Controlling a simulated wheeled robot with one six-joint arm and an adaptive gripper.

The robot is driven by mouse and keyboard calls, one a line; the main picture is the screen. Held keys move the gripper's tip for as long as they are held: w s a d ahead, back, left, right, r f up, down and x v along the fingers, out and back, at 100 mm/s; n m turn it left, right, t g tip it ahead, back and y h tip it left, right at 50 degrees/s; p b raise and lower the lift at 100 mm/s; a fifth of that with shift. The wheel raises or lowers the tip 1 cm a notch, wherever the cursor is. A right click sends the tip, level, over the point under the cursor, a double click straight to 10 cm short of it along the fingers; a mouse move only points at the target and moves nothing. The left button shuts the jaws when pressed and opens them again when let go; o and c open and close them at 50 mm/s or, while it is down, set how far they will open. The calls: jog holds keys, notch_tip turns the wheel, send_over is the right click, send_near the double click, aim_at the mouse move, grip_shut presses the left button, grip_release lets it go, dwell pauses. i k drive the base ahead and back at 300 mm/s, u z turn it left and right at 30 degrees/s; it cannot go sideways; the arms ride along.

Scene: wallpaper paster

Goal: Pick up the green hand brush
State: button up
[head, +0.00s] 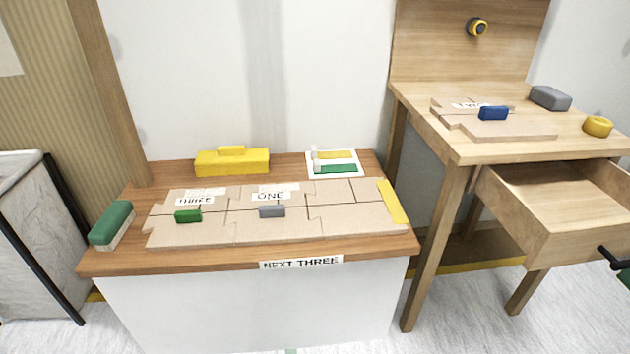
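The green hand brush (111,224) lies at the left end of the wooden-topped bench (250,258). Its top is green and its lower part is pale, probably the bristles. It rests beside the left end of the puzzle-like board pieces, with a small gap. Nothing covers it. My gripper is not in view.
Interlocking board pieces (335,230) carry a small green block (188,215) and a grey block (271,211). A yellow block (232,162) and a white card (346,171) lie behind. At right, a desk (490,146) has an open drawer (565,215). Floor shows in front.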

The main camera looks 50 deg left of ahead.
aim_at(108, 232)
jog(key=u, duration=3.15)
